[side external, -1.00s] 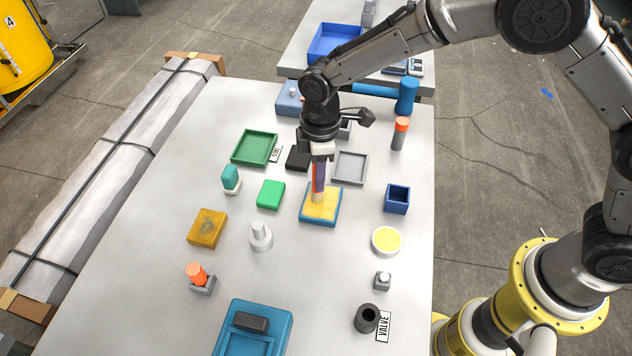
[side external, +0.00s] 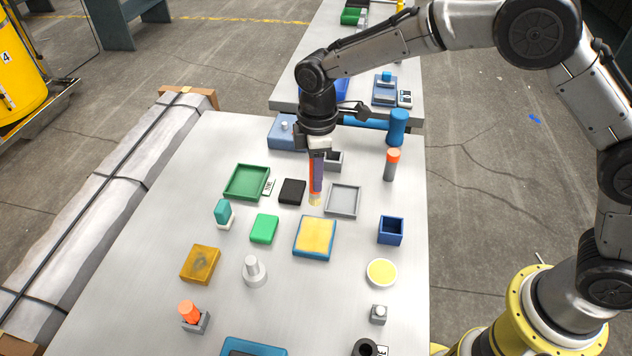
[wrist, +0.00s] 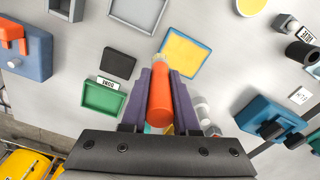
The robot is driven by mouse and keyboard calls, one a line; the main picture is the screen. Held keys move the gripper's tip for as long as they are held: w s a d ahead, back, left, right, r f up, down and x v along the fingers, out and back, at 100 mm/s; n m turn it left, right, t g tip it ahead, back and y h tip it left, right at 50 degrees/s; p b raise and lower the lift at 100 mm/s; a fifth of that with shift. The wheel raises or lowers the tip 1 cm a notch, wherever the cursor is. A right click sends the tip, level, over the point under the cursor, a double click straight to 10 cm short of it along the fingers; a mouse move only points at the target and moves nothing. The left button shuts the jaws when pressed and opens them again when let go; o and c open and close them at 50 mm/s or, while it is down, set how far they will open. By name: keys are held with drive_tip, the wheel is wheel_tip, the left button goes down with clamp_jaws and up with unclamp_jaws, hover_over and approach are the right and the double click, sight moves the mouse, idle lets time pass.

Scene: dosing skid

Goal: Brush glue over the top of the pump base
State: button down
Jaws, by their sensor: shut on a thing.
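My gripper (side external: 316,175) is shut on a brush with an orange handle (wrist: 160,105) and pale bristles (side external: 315,199). The brush points down between the purple fingers. What I take for the pump base (side external: 315,237) is a blue block with a yellow layer over nearly all its top and a blue rim. It also shows in the wrist view (wrist: 183,54). The bristles appear beyond its far edge in the side view, apart from it; their exact height is unclear. A round white dish with yellow content (side external: 382,272), perhaps the glue, stands at the right.
A grey tray (side external: 343,199), a black block (side external: 292,191) and a green tray (side external: 246,182) lie near the brush. A green block (side external: 264,229) is left of the base, and an open blue box (side external: 391,231) is to its right. Bare table surrounds the base.

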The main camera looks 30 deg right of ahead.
drive_tip(key=shift+r, duration=1.5)
